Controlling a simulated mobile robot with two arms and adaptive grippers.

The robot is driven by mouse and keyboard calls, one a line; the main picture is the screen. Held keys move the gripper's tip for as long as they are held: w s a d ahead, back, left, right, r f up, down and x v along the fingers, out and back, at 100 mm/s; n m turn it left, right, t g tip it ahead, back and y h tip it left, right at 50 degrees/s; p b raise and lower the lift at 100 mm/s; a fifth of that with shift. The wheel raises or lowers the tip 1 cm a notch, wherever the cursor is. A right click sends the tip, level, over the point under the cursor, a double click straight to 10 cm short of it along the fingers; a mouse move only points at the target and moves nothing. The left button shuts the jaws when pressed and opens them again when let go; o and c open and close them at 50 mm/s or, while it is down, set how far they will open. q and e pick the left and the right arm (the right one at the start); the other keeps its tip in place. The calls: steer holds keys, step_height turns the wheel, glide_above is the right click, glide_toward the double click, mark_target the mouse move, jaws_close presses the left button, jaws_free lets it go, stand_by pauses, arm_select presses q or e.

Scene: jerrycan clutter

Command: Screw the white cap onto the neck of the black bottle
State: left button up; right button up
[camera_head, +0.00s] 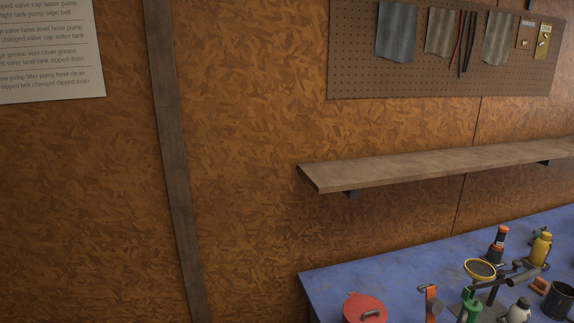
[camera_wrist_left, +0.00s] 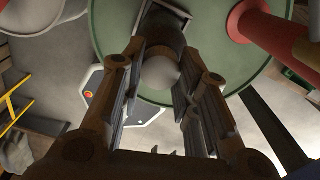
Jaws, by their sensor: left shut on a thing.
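In the left wrist view, my left gripper (camera_wrist_left: 160,85) has its two fingers on either side of a dark cylindrical thing with a pale grey round end (camera_wrist_left: 161,73). It is shut on this thing, but I cannot tell whether it is the bottle or its cap. In the head view, a dark bottle-like thing with orange-red parts (camera_head: 499,245) stands on the table at the right; I cannot tell whether it is the black bottle. I cannot make out a loose white cap. Neither gripper is recognisable in the head view.
The blue table (camera_head: 390,268) holds a red lidded can (camera_head: 365,308), a yellow-rimmed funnel (camera_head: 480,269), a yellow bottle (camera_head: 541,249), a green bottle (camera_head: 471,309) and a dark mug (camera_head: 558,301). A wooden shelf (camera_head: 420,168) runs above. The table's back left is clear.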

arm_select(q)
steer(key=shift+f+m+b, duration=0.15)
steer(key=shift+m+b, duration=0.35)
steer(key=shift+m, duration=0.4)
steer(key=m+b, duration=0.1)
steer(key=m, duration=0.2)
steer(key=o, duration=0.6)
steer(key=shift+o, duration=0.2)
steer(key=shift+r, duration=0.25)
